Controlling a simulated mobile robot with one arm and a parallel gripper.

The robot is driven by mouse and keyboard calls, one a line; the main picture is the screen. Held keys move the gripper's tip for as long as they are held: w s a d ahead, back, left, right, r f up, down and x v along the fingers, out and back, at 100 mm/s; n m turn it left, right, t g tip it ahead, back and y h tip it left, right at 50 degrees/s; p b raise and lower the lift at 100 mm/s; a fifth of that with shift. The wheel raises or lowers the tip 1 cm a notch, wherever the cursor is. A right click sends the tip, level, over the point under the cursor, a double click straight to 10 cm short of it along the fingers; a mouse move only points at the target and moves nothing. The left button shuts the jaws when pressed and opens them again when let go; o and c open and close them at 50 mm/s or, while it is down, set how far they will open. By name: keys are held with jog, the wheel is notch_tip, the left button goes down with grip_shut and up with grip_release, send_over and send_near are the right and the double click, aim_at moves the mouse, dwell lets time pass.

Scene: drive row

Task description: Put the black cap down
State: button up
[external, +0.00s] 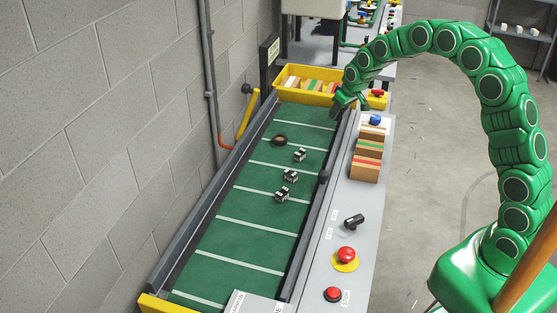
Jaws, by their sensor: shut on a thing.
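My gripper (341,107) is at the far right edge of the green conveyor belt (250,210), by the grey side rail. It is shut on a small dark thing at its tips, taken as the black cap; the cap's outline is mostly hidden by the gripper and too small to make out. I cannot tell whether it touches the surface below.
A dark ring (280,139) and several small black-and-white blocks (290,174) lie on the belt. A yellow bin (287,94) stands at its far end. The grey panel (325,270) carries wooden blocks (366,160), a black switch (354,220) and red buttons (346,253). The near belt is clear.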

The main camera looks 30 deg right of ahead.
jog(key=s+a+n, duration=0.1)
jog(key=s+a, duration=0.3)
jog(key=a, duration=0.6)
jog(key=s+a+n, duration=0.1)
jog(key=s+a, duration=0.3)
jog(key=a, duration=0.5)
send_near(269, 157)
jog(key=shift+w+f+y, duration=0.4)
jog(key=shift+w+f, duration=0.45)
jog(key=shift+w, duration=0.1)
jog(key=shift+w+f, duration=0.3)
jog(key=shift+f, duration=1.55)
jog(key=shift+f, duration=0.15)
jog(key=o, duration=1)
jog(key=shift+v, duration=6.1)
